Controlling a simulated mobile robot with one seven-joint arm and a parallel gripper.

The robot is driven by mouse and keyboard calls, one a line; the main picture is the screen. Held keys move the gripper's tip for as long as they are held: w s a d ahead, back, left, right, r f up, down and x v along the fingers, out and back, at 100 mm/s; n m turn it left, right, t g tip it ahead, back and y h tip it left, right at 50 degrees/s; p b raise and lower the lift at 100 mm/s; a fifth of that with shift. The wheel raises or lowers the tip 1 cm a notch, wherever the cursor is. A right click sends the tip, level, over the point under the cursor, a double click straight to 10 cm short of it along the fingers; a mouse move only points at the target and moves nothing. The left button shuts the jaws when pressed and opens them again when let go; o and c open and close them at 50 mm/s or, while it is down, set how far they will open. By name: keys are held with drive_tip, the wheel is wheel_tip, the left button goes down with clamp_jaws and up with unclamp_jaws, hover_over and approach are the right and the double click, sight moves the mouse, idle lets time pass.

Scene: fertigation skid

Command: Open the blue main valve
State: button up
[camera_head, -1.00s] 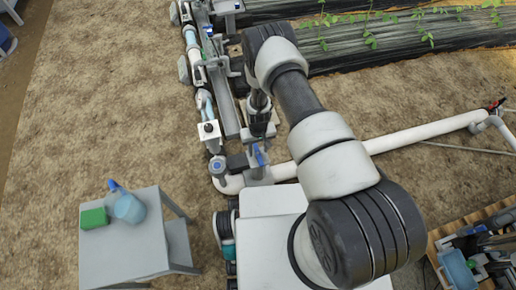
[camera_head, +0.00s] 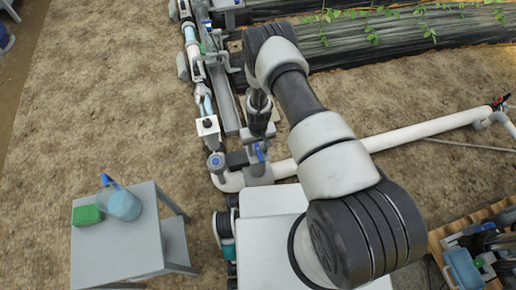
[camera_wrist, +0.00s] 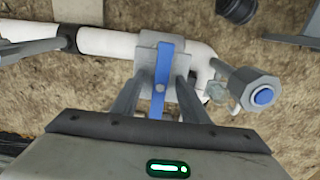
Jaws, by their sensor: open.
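The blue main valve shows as a blue lever handle (camera_wrist: 162,78) on a grey valve body on the white pipe in the wrist view. It also shows in the head view (camera_head: 260,153), just below the end of my arm. My gripper (camera_wrist: 162,84) is open, with one finger on each side of the blue lever. The lever lies lengthwise between the fingers, and I see gaps on both sides. Whether the fingers are level with it in height I cannot tell.
A hexagonal grey fitting with a blue cap (camera_wrist: 263,96) stands close right of the gripper. The white pipe (camera_head: 430,132) runs right. A grey table (camera_head: 112,250) with a green block (camera_head: 87,215) and a blue jug (camera_head: 123,205) stands at left. Bare soil lies between.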

drive_tip(key=shift+f, duration=0.35)
drive_tip(key=c, duration=0.3)
drive_tip(key=o, duration=0.3)
